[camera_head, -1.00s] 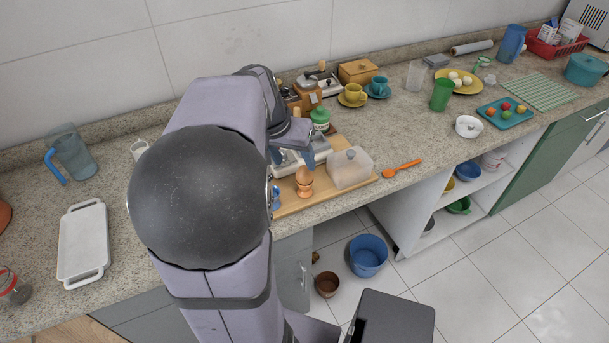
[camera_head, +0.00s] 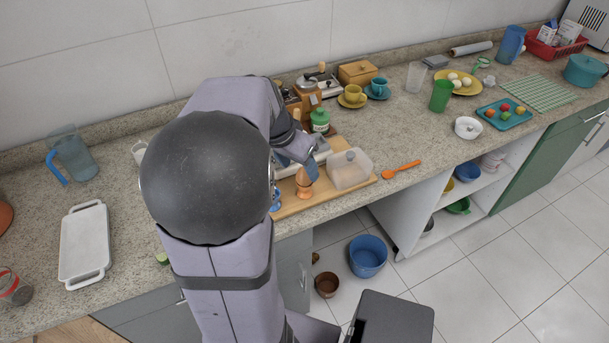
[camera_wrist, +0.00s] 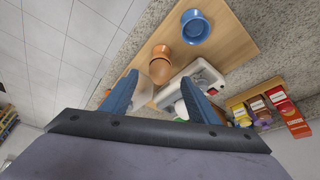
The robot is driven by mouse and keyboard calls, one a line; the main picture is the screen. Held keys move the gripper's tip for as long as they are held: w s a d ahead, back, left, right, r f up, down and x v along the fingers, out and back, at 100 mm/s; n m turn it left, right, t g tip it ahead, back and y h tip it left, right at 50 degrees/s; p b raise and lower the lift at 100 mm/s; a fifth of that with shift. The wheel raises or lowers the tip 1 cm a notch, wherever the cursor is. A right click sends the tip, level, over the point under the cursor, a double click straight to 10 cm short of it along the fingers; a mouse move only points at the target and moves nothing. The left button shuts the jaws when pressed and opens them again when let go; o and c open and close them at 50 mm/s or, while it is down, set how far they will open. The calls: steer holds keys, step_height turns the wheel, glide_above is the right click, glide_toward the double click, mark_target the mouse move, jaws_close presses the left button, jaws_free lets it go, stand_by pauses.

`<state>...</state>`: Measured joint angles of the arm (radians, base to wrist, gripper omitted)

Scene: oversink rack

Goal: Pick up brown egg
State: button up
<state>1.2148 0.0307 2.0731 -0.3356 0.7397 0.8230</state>
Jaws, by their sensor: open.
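The brown egg (camera_wrist: 159,71) sits in a brown egg cup (camera_wrist: 162,51) on the wooden board (camera_wrist: 236,40). In the head view the egg cup (camera_head: 304,191) stands near the board's front edge, and a blue finger partly covers the egg (camera_head: 303,177). My gripper (camera_wrist: 160,79) is open, its two blue fingers apart and empty. In the wrist view the egg shows between and just beyond the fingertips. In the head view my gripper (camera_head: 309,168) is right at the egg; I cannot tell whether it touches.
A blue egg cup (camera_wrist: 195,27) stands beside the brown one. A translucent lidded box (camera_head: 349,170) is close on the right, and a white appliance (camera_wrist: 207,77) lies behind. A green-lidded jar (camera_head: 319,121) stands farther back. An orange spoon (camera_head: 402,169) lies right of the board.

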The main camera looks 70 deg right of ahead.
mark_target(302, 172)
steer(key=shift+p+x, duration=0.65)
steer(key=shift+x, duration=1.8)
steer(key=shift+d, duration=0.15)
steer(key=shift+c, duration=0.6)
steer(key=c, duration=1)
